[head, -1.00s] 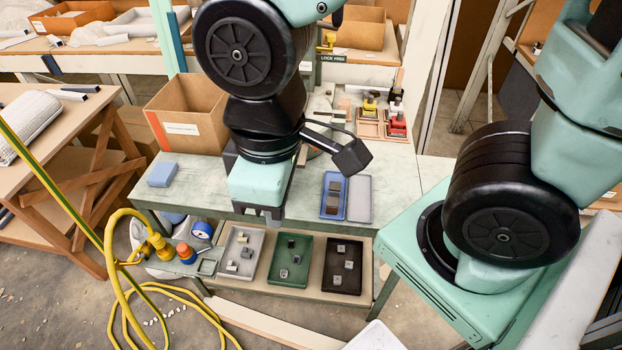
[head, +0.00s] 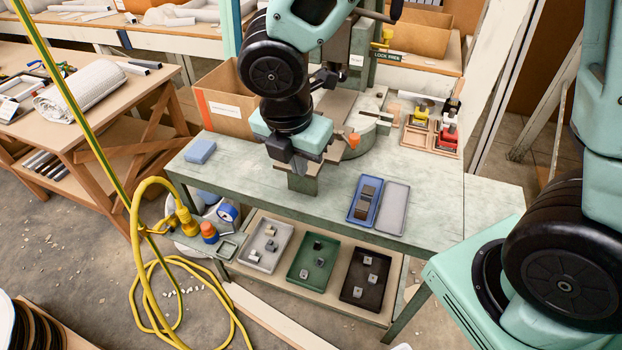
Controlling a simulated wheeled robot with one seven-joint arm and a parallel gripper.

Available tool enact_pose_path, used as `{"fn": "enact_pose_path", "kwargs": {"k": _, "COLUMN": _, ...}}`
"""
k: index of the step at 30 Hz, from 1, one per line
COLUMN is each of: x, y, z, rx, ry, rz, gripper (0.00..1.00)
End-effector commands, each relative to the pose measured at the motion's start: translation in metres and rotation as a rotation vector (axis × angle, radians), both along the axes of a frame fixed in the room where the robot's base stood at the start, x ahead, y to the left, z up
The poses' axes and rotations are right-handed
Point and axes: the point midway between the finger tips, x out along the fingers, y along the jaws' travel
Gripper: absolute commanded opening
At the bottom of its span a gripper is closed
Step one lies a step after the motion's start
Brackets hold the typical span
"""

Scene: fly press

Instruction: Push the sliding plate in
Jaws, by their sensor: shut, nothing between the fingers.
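The fly press stands at the back of the green-grey bench, with its round base (head: 362,142) partly behind my arm. My gripper (head: 290,160) has a teal body and dark fingers, points down, and is shut and empty. An orange part (head: 352,138) shows right of my gripper.
On the bench are a blue block (head: 200,151), a cardboard box (head: 222,100), a blue tray (head: 364,200) with dark pieces and its grey lid (head: 393,207). Trays with small parts fill the lower shelf. A yellow hose (head: 140,250) hangs at the left.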

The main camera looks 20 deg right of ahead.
Motion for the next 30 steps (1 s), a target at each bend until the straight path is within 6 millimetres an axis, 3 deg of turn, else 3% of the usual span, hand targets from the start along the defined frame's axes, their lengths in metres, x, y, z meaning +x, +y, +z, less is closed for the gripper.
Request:
{"fn": "enact_pose_path", "kwargs": {"k": 3, "x": 0.011, "y": -0.001, "z": -0.009, "rx": -0.026, "ry": 0.005, "rz": 0.103, "gripper": 0.00}}
{"fn": "enact_pose_path", "kwargs": {"k": 8, "x": 0.015, "y": -0.004, "z": -0.021, "rx": -0.032, "ry": 0.007, "rz": 0.126, "gripper": 0.00}}
{"fn": "enact_pose_path", "kwargs": {"k": 22, "x": 0.029, "y": -0.019, "z": -0.111, "rx": -0.032, "ry": 0.008, "rz": 0.123, "gripper": 0.00}}
{"fn": "enact_pose_path", "kwargs": {"k": 24, "x": 0.039, "y": -0.029, "z": -0.103, "rx": -0.030, "ry": 0.005, "rz": 0.118, "gripper": 0.00}}
{"fn": "enact_pose_path", "kwargs": {"k": 30, "x": 0.054, "y": -0.044, "z": -0.103, "rx": -0.030, "ry": 0.005, "rz": 0.120, "gripper": 0.00}}
